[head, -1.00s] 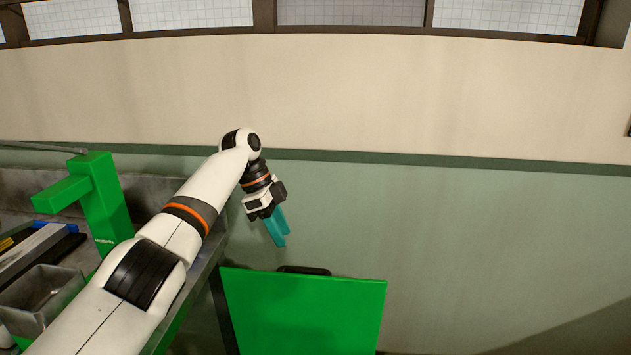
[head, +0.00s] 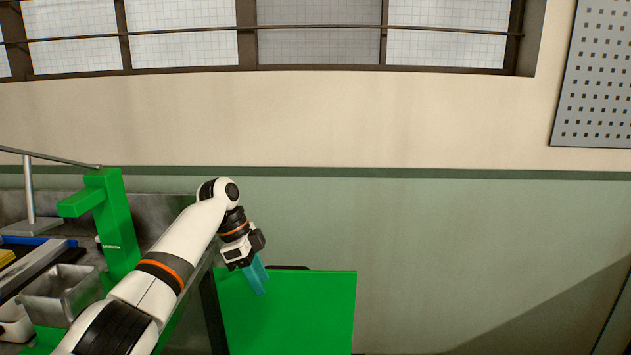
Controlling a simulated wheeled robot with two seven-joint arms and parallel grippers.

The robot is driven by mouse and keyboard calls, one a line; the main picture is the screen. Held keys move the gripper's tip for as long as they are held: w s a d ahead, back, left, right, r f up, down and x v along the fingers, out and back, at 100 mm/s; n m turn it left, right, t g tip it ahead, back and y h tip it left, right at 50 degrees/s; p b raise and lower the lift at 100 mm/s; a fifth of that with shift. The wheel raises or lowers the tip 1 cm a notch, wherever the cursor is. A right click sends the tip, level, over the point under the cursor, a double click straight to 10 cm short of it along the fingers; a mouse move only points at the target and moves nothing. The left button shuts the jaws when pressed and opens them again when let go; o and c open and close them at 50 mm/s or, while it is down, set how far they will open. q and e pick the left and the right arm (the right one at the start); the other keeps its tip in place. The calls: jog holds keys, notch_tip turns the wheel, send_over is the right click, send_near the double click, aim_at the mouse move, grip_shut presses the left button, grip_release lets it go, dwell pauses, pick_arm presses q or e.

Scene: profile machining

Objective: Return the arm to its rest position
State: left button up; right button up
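My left arm (head: 190,240) reaches in from the lower left and bends at a joint near the middle of the head view. My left gripper (head: 260,287) hangs from it with its teal fingers pointing down and slightly right. The fingers overlap in this view, so their gap cannot be judged. I see nothing held below them. The gripper appears in front of the upper part of a green panel (head: 300,315); whether it touches the panel cannot be told. My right gripper is out of view.
A green post-like fixture (head: 118,225) and a grey metal bin (head: 62,292) stand on the bench left of my arm. A perforated grey board (head: 600,75) hangs at upper right on the wall (head: 450,230). The space right of the green panel looks clear.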

pick_arm(q)
jog(key=s+d+f+n+t, duration=0.1)
jog(key=s+f+n, duration=0.2)
jog(key=s+f, duration=0.75)
jog(key=s+d+f+n, duration=0.1)
jog(key=s+f+n, duration=0.35)
jog(key=f, duration=1.05)
jog(key=s+a+r+n+t+y, duration=0.1)
jog(key=s+a+n, duration=0.2)
jog(key=s, duration=0.6)
jog(key=s+a+r+n+t+y, duration=0.1)
jog(key=s+a+n+y, duration=0.2)
jog(key=s, duration=0.6)
jog(key=s+a+r+n+t, duration=0.1)
jog(key=s+a+n+t, duration=0.2)
jog(key=s, duration=0.5)
notch_tip(320, 180, down, 23)
jog(key=s+a+g+p, duration=0.1)
jog(key=g+p, duration=0.1)
jog(key=g, duration=0.1)
jog(key=s+a+f+g+p, duration=0.1)
jog(key=s+a+f, duration=0.2)
jog(key=s+f, duration=1.2)
jog(key=shift+s+a+f+m+p, duration=0.15)
jog(key=shift+s+f+m+p, duration=0.25)
jog(key=shift+s, duration=0.65)
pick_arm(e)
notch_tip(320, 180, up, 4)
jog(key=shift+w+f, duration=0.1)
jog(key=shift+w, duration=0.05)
